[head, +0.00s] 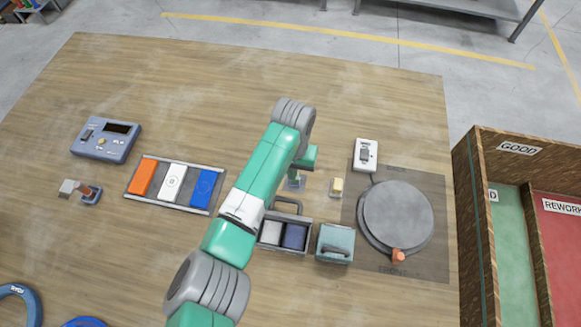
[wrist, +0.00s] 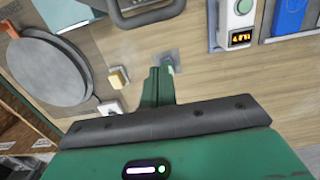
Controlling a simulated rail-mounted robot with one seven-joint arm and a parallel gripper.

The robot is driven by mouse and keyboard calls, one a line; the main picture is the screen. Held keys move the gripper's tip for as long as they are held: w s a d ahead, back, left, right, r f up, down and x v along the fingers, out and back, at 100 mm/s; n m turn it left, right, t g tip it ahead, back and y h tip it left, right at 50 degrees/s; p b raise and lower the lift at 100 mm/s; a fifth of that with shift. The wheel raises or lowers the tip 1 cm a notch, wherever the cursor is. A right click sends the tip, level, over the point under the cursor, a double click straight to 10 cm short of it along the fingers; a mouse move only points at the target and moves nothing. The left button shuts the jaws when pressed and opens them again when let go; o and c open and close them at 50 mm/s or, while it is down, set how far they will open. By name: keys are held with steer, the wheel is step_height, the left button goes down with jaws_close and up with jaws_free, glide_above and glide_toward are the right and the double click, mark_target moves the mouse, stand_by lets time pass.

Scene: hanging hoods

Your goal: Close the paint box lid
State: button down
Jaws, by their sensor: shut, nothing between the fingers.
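A grey box (head: 284,249), which I take for the paint box, stands right of my arm in the head view. Its top is open, showing a pale and a dark blue block or compartment. A dark grey loop handle (head: 287,204) rises at its far side; the handle also shows at the top of the wrist view (wrist: 150,17). My arm hides the box's left part, and I cannot make out the lid clearly. My gripper (wrist: 159,72) is shut and empty, pointing down beyond the handle, apart from it. In the head view, the arm partly hides the gripper (head: 297,178).
A teal box with a grey handle (head: 335,243) stands right of the grey box. A round grey turntable (head: 398,212), a yellow block (head: 337,186) and a white switch (head: 366,155) lie to the right. A tray of coloured cards (head: 176,183) is left. The far table is clear.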

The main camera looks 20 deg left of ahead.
steer(key=s+f, duration=0.1)
steer(key=s, duration=0.1)
steer(key=s+d+f, duration=0.1)
steer(key=f, duration=0.1)
steer(key=shift+s, duration=0.4)
steer(key=shift+p, duration=0.45)
